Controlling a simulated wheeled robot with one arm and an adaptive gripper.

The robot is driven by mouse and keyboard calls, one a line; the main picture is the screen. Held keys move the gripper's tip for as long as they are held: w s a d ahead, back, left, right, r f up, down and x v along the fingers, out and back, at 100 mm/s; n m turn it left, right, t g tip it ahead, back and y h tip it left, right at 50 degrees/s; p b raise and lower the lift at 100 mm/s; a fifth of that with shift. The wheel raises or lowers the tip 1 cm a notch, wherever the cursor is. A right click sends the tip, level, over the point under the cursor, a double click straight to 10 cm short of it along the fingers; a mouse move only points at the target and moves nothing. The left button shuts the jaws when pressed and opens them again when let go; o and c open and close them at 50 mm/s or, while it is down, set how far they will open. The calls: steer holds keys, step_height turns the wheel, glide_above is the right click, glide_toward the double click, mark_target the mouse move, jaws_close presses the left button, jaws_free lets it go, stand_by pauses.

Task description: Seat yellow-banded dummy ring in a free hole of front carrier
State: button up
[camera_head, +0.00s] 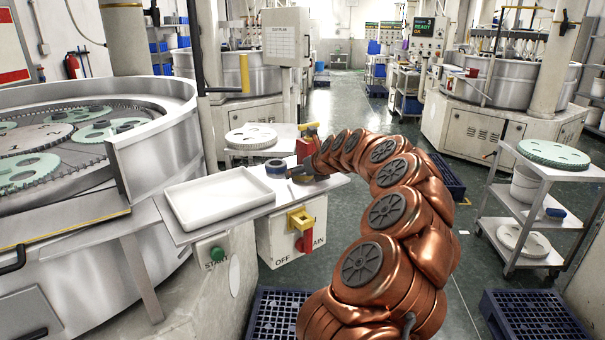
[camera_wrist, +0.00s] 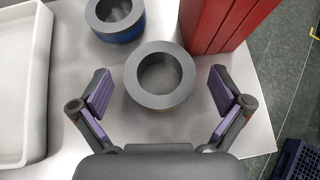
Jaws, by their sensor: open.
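A dark grey ring (camera_wrist: 142,92) with a thin yellowish band low on its side lies flat on the light shelf. In the wrist view my gripper (camera_wrist: 161,88) is open, its purple-padded fingers apart on the ring's left and right, with a gap on both sides. In the head view my gripper (camera_head: 304,172) is small at the shelf's right part, and I cannot make out the ring clearly there. The front carrier (camera_head: 28,172), a pale green toothed disc with holes, lies in the round machine at left. Its left part is cut off by the picture edge.
A blue-banded ring (camera_wrist: 118,36) stands just behind and left of the yellowish-banded one. A white tray (camera_head: 218,210) covers the shelf's left part. A red block (camera_wrist: 222,25) rises close behind right. The machine's metal wall (camera_head: 155,150) stands between shelf and carriers.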

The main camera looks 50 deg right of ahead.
steer(key=shift+c, duration=0.4)
steer(key=c, duration=1.7)
steer(key=shift+r, duration=0.1)
steer(key=shift+c, duration=0.2)
